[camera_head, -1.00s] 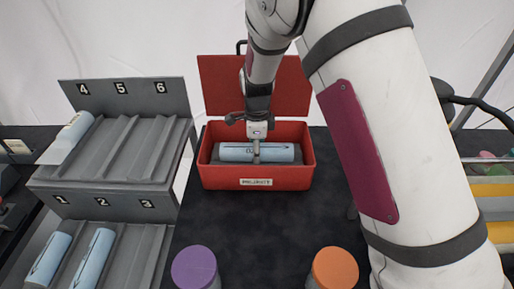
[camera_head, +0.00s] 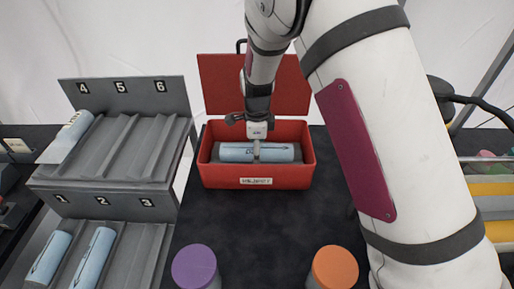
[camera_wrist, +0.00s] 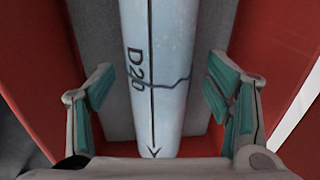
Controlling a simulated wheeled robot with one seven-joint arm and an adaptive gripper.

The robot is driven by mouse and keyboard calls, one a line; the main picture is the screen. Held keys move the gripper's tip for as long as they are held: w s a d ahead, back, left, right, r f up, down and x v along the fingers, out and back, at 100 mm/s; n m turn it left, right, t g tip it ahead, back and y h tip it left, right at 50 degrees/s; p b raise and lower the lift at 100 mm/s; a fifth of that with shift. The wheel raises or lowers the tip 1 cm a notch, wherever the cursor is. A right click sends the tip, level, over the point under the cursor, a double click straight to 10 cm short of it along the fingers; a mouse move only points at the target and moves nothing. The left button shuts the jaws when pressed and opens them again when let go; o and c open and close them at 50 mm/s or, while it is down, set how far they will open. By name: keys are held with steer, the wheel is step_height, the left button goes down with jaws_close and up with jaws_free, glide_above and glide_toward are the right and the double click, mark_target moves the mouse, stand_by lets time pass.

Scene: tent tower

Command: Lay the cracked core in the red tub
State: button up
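The cracked core (camera_head: 235,152) is a pale blue cylinder lying lengthwise in the red tub (camera_head: 255,174), on a grey bed. In the wrist view the core (camera_wrist: 160,40) shows a "D20" mark, a black arrow line and a dark jagged crack. The tub's red walls (camera_wrist: 35,70) show on both sides. My gripper (camera_head: 256,150) is down in the tub over the middle of the core. In the wrist view my gripper (camera_wrist: 160,85) is open, with its teal-padded fingers on either side of the core and visible gaps between.
A grey numbered rack (camera_head: 110,185) stands at left with one core (camera_head: 70,137) in slot 4 and cores in slots 1 (camera_head: 47,258) and 2 (camera_head: 93,258). A purple-topped jar (camera_head: 194,266) and an orange-topped jar (camera_head: 335,267) stand in front. The dark table between is clear.

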step_height(320, 180, up, 12)
steer(key=s, duration=0.1)
stand_by(0.6)
steer(key=shift+s, duration=0.1)
stand_by(0.3)
steer(key=s+d+r+n+t+y, duration=0.1)
steer(key=s+d+r+n, duration=0.6)
steer(key=s, duration=0.3)
steer(key=s+d+r+n+t, duration=0.2)
steer(key=s+d+r+n, duration=0.3)
steer(key=s+d+r, duration=0.3)
steer(key=s+d+n+t+h, duration=0.1)
steer(key=s+d+n, duration=0.2)
steer(key=s+n, duration=0.3)
steer(key=s, duration=0.5)
steer(key=shift+r, duration=0.25)
steer(key=shift+a, duration=0.1)
